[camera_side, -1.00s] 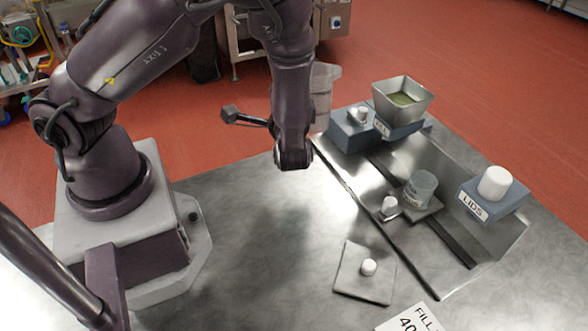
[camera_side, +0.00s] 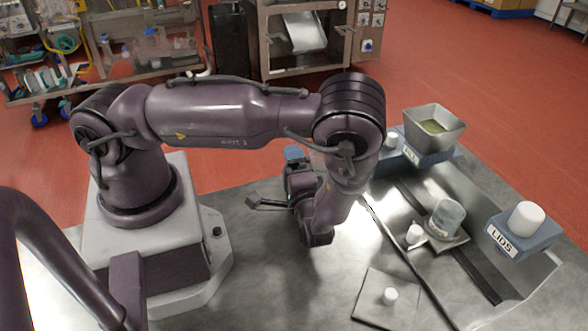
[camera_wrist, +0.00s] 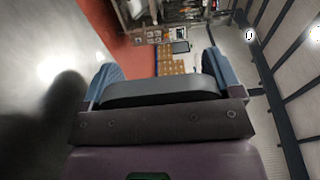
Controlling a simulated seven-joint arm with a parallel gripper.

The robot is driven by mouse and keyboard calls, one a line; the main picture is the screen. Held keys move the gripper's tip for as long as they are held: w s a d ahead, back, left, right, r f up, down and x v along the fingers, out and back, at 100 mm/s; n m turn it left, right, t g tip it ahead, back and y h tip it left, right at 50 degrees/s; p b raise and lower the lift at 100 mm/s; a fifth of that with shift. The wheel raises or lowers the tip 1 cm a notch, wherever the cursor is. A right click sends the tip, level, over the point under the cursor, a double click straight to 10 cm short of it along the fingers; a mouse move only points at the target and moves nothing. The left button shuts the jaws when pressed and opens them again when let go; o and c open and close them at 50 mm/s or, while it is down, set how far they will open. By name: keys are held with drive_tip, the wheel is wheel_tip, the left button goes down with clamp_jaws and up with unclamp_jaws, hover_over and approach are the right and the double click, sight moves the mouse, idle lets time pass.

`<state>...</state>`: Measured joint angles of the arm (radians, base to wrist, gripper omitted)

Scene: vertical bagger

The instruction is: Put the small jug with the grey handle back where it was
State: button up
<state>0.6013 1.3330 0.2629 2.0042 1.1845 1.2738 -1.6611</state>
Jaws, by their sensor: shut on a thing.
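My gripper (camera_side: 294,158) is near the table's far edge in the side view, left of the channel, partly behind my forearm and wrist. In the wrist view its blue fingers (camera_wrist: 160,76) stand apart with a dark grey bar across between them. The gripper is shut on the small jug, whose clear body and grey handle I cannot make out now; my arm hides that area. A clear beaker (camera_side: 448,218) sits tilted on a square metal plate (camera_side: 452,240) in the channel.
A metal hopper (camera_side: 435,122) stands on a blue block at the back right. A blue LIDS block (camera_side: 502,240) carries a white cylinder (camera_side: 525,218). A flat square plate (camera_side: 375,310) with a white knob (camera_side: 390,295) lies in front. Bare table lies left of it.

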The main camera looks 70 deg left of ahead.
drive_tip(key=shift+f, duration=0.15)
drive_tip(key=o, duration=0.9)
